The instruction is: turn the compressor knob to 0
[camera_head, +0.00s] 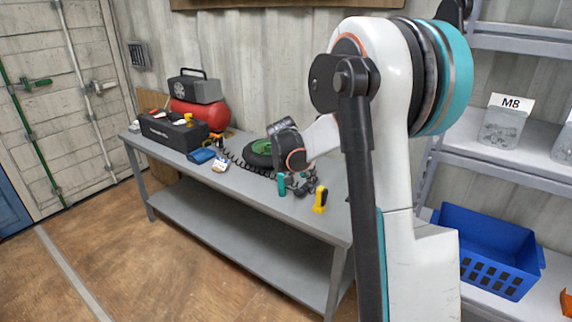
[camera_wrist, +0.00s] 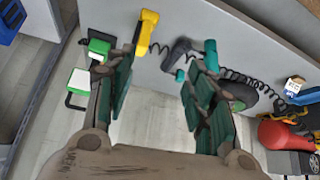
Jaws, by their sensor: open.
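The compressor, with a red tank (camera_head: 202,115) and a grey top housing (camera_head: 195,89), stands at the far left end of the grey workbench. Its red tank also shows at the right edge of the wrist view (camera_wrist: 287,135). The knob is too small to make out in either view. My gripper (camera_head: 297,184) is open above the near right part of the bench, well away from the compressor. In the wrist view my gripper (camera_wrist: 162,88) has its teal fingers spread, with nothing held between them.
A black toolbox (camera_head: 170,132) stands in front of the compressor. A blue item (camera_head: 201,156), a small box (camera_head: 221,166), a wheel with a green hub (camera_head: 262,152), a coiled black hose (camera_head: 240,161) and a yellow tool (camera_head: 320,199) lie on the workbench (camera_head: 258,196). Shelves (camera_head: 520,152) stand right.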

